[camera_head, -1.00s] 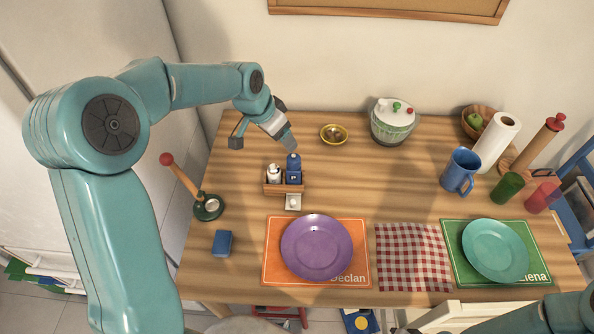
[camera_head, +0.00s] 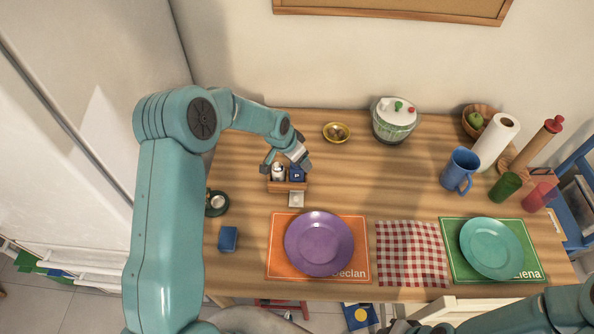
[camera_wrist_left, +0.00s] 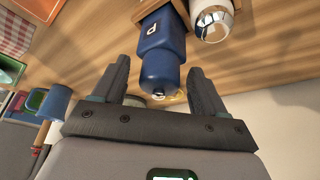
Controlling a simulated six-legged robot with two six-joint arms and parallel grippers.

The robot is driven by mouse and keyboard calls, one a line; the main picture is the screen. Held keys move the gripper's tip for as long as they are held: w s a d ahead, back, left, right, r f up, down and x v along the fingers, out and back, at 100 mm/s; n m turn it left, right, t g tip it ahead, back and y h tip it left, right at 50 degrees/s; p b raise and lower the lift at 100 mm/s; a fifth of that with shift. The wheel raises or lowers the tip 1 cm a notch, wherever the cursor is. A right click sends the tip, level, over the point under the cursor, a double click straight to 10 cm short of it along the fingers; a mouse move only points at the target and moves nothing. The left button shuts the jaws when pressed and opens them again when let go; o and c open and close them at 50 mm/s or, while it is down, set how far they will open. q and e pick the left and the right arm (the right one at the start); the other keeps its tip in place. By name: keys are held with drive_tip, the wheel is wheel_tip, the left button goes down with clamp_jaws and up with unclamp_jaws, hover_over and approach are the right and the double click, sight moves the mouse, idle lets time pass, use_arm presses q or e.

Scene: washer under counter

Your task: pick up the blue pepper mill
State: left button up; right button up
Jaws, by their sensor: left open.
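The blue pepper mill (camera_head: 297,174), marked with a "P", stands in the small wooden caddy (camera_head: 287,186). A white-and-silver shaker (camera_head: 278,172) stands to its left. My left gripper (camera_head: 285,164) is open over the caddy, and its fingers partly hide the mill. In the left wrist view, the mill (camera_wrist_left: 163,52) shows between the two spread fingers (camera_wrist_left: 162,82), with a visible gap on each side. My right arm comes in at the lower right of the head view; only a dark part of its gripper (camera_head: 403,327) shows at the bottom edge.
A yellow bowl (camera_head: 336,132) and a white-lidded green pot (camera_head: 394,121) stand behind. A purple plate (camera_head: 319,243) on an orange mat lies in front. A blue block (camera_head: 228,239) and a round green base (camera_head: 217,203) are at left.

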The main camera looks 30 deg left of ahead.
use_arm(q)
drive_tip(key=c, duration=1.2)
drive_tip(key=shift+r, duration=0.1)
